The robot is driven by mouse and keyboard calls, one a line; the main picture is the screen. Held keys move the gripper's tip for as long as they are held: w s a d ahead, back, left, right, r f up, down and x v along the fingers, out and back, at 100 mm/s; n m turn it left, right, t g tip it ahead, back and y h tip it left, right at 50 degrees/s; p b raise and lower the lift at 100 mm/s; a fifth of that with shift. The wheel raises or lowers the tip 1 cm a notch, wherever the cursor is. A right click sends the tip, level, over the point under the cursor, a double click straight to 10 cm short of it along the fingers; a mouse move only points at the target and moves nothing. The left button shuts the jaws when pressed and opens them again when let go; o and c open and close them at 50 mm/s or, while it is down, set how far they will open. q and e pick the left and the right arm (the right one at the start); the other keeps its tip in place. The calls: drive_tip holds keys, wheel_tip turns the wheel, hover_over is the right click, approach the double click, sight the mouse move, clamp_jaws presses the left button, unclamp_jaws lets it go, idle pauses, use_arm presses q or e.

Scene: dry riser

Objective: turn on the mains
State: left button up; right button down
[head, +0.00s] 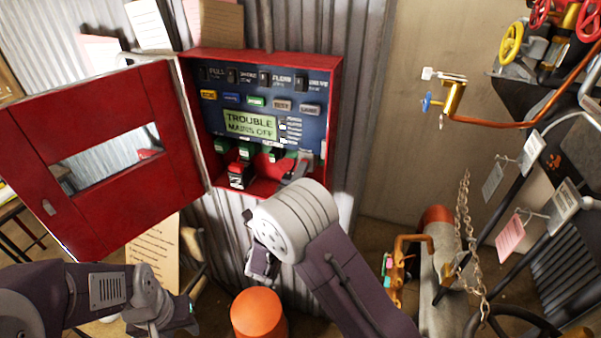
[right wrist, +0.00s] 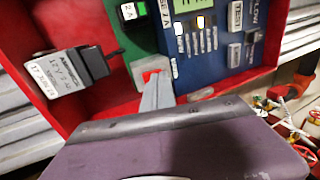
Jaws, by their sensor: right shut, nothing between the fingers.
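The red panel cabinet (head: 334,110) stands open on the corrugated wall, its red door (head: 95,215) swung out to the left. Its green display (head: 250,124) reads "TROUBLE MAINS OFF". My right gripper (head: 296,168) reaches into the cabinet's lower right; it is shut with nothing held. In the right wrist view its grey fingers (right wrist: 157,92) point at a small red switch part (right wrist: 151,74) on a green plate. The tips overlap it; I cannot tell whether they touch. My left gripper (head: 185,308) is low at the left, its jaws unclear.
A black battery with a white label (right wrist: 65,75) sits in the cabinet, left of the right fingers. An orange rounded object (head: 259,313) stands below. Pipes, a chain (head: 463,230) and valve wheels (head: 512,42) fill the right side. Papers hang around the cabinet.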

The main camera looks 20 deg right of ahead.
wheel_tip(320, 180, up, 2)
drive_tip(key=g+p, duration=0.1)
drive_tip(key=p, duration=0.5)
drive_tip(key=shift+w+r+y, duration=0.1)
drive_tip(key=shift+r+y, duration=0.1)
drive_tip(key=shift+y, duration=0.2)
drive_tip(key=shift+f+b, duration=0.65)
drive_tip(key=shift+b, duration=0.05)
drive_tip(key=b+v, duration=0.1)
drive_tip(key=v, duration=0.8)
drive_tip(key=shift+b, duration=0.35)
drive_tip(key=shift+r, duration=0.1)
